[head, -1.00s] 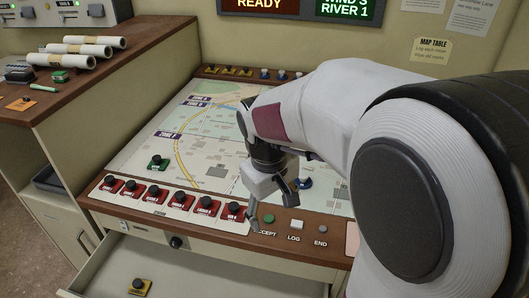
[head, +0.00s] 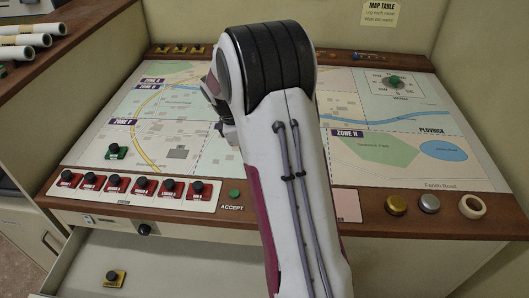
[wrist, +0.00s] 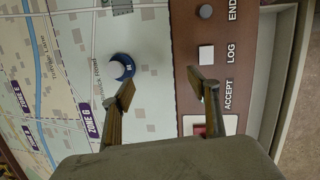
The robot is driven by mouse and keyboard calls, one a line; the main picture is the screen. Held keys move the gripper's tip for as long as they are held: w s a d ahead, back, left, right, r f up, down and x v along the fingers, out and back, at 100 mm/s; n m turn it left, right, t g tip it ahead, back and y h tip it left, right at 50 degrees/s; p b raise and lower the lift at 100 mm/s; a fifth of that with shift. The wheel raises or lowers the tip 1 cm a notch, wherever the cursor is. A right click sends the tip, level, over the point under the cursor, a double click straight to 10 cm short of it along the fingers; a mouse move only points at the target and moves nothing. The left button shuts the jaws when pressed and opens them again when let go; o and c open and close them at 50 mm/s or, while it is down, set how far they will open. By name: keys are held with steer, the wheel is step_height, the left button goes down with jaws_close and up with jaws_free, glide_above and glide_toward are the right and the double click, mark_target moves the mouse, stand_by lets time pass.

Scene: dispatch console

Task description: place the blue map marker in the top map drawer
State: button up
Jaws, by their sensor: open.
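My gripper (wrist: 160,87) is open and empty. Its left finger is just beside the marker in the picture, and its right finger is over the strip near the LOG button. The marker is not between the fingers. In the head view my arm hides the marker and the fingers. An open drawer (head: 180,262) at the front left holds a yellow marker (head: 114,278) with a black knob.
A row of red markers (head: 142,185) lines the map's front left, with a green marker (head: 116,150) behind it. The ACCEPT button (head: 235,194) is on the front strip. A gold knob (head: 396,204), a silver knob (head: 429,203) and a tape roll (head: 472,206) are at right.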

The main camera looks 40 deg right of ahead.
steer(key=n, duration=0.1)
steer(key=w+d, duration=0.1)
steer(key=w+d+n, duration=0.1)
steer(key=shift+w+d+f+n+h, duration=0.1)
steer(key=shift+w+f+n+h, duration=0.1)
steer(key=shift+f+n+h, duration=0.1)
steer(key=shift+w+d+r+n+t+h, duration=0.15)
steer(key=shift+w+d+r+n, duration=0.25)
steer(key=shift+n, duration=0.5)
steer(key=shift+w+d+r+n+t+h, duration=0.1)
steer(key=shift+w+d+r+n, duration=0.3)
steer(key=shift+n, duration=0.5)
steer(key=shift+w+d+r+n+t+h, duration=0.2)
steer(key=shift+w+r+n, duration=0.25)
steer(key=shift+n, duration=0.45)
steer(key=shift+d+f, duration=0.1)
steer(key=shift+f, duration=0.1)
steer(key=shift+x, duration=1.2)
steer(key=shift+d, duration=0.1)
